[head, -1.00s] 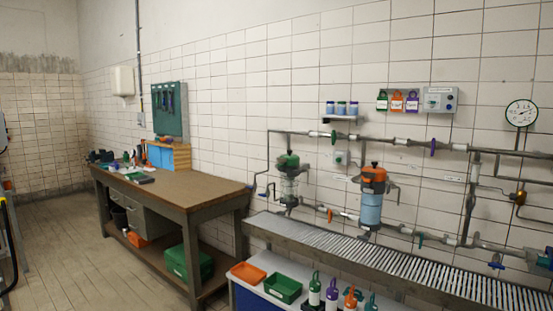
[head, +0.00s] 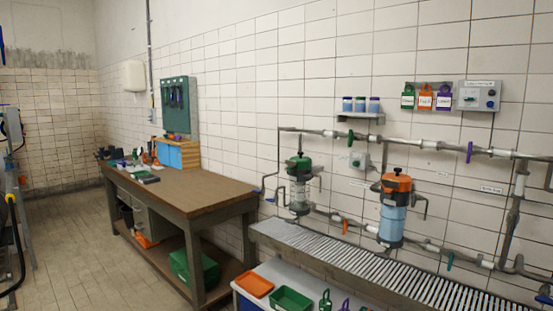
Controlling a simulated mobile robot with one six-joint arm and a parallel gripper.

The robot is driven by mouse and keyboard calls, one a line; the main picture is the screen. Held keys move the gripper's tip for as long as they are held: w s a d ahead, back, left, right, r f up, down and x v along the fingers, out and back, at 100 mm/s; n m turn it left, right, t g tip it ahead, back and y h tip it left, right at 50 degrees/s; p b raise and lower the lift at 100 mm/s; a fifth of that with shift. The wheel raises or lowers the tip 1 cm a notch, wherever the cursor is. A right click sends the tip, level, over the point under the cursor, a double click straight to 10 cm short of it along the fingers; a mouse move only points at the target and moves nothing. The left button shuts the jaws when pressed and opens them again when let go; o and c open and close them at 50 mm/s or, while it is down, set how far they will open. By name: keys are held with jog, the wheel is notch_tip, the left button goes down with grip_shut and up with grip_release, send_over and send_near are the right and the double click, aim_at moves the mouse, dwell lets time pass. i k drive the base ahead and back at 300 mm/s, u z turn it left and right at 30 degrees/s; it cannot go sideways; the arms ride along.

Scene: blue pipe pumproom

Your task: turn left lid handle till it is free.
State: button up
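Two filter housings hang on the wall pipework in the head view. The left one has a green lid (head: 298,164) over a clear body (head: 299,197). A dark knob stands on top of the green lid; a lid handle cannot be made out clearly at this size. The right housing has an orange lid (head: 397,181) with a black knob on top, over a body with blue contents (head: 391,222). Both housings stand upright with their lids on. My gripper is not in view.
A grated metal channel (head: 345,262) runs below the housings. A white bench with an orange tray (head: 254,285) and a green tray (head: 290,300) stands before it. A wooden workbench (head: 190,191) is at left. The tiled floor (head: 75,245) further left is clear.

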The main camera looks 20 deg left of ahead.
aim_at(289, 164)
jog(key=u, duration=0.3)
jog(key=i, duration=0.9)
jog(key=u, duration=0.65)
jog(key=i, duration=0.75)
jog(key=u, duration=0.8)
jog(key=i, duration=0.55)
jog(key=u, duration=0.65)
jog(key=i, duration=0.45)
jog(key=u, duration=0.3)
